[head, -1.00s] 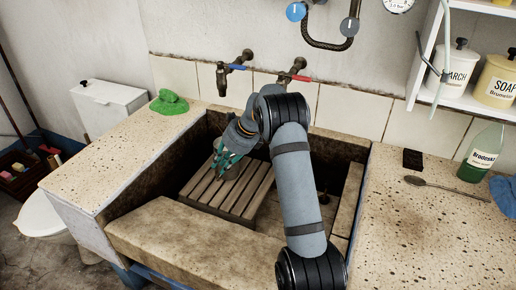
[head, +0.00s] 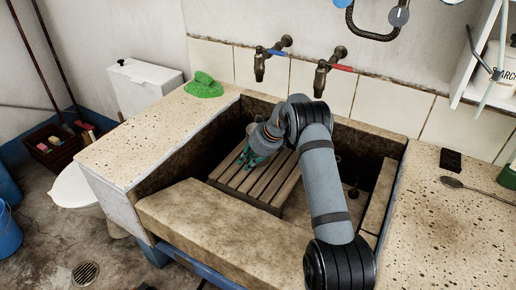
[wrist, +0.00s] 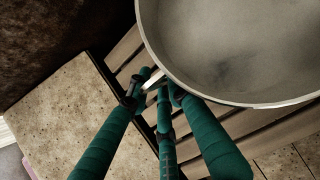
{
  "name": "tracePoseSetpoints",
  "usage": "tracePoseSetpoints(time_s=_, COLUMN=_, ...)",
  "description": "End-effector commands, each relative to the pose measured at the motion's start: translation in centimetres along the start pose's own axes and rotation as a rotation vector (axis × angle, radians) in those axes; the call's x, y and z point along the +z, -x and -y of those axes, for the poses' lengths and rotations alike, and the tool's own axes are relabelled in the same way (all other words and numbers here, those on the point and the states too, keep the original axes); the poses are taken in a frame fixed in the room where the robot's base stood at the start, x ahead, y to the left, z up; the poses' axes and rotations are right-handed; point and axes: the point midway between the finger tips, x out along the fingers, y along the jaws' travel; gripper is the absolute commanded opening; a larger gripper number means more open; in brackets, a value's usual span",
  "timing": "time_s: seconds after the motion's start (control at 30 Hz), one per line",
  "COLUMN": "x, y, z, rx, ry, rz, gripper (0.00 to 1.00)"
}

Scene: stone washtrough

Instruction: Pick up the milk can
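A large round metal vessel, which looks like the milk can, fills the upper right of the wrist view; I see its pale rim and grey inside (wrist: 240,45). A small bright metal piece (wrist: 150,80) shows beside its rim, perhaps part of a handle. My gripper (wrist: 155,95) has teal fingers, with tips close to this piece and just under the rim at its left. Whether they grip it is unclear. In the head view my gripper (head: 252,160) is low over the wooden slatted rack (head: 262,182) in the stone trough. My arm hides most of the can there.
The stone trough (head: 215,222) has a broad front ledge and high walls. Two taps (head: 322,75) stick out from the back wall. A dark block (head: 450,160) and a spoon (head: 470,188) lie on the right counter.

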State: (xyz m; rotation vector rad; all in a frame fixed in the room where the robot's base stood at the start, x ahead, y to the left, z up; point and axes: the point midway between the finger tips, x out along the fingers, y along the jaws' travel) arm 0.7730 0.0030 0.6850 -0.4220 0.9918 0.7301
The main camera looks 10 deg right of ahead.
Motion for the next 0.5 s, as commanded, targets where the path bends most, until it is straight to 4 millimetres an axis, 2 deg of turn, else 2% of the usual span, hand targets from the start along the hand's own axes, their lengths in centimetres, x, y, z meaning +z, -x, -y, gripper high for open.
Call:
tracePoseSetpoints(time_s=0.2, x=0.07, y=-0.05, z=0.1, rx=-0.001, ry=0.001, rz=0.001, gripper=0.2)
tracePoseSetpoints(time_s=0.5, x=0.04, y=-0.04, z=0.1, rx=-0.001, ry=0.001, rz=0.001, gripper=0.03)
